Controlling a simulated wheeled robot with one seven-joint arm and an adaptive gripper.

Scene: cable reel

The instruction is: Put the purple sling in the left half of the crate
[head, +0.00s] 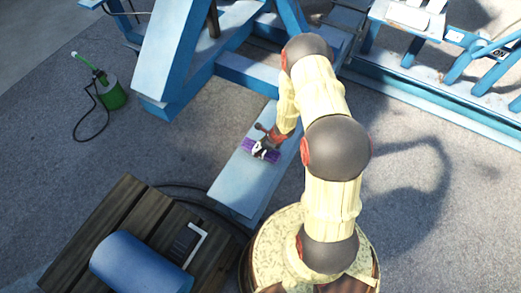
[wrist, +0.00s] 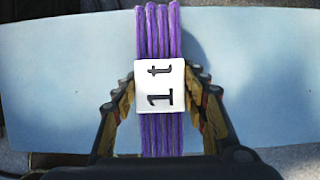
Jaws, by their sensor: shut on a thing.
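The purple sling (head: 248,147) lies on or just above a pale blue beam in the head view. In the wrist view it is a bundle of several purple strands (wrist: 158,30) running up the picture, with a white tag (wrist: 159,86) marked "1 t" around it. My gripper (head: 264,148) is over the sling's middle. In the wrist view my gripper (wrist: 163,92) has a finger on each side of the tag, shut on the sling there. I cannot make out a crate for certain; a dark, white-edged thing (head: 202,236) sits on wooden boards at lower left.
The blue beam (head: 240,195) extends below my gripper. Wooden boards (head: 110,215) carry a blue cylinder (head: 138,265). A green canister (head: 112,95) with a hose stands on the ground at left. Blue steel frames (head: 185,50) fill the back. Ground between is clear.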

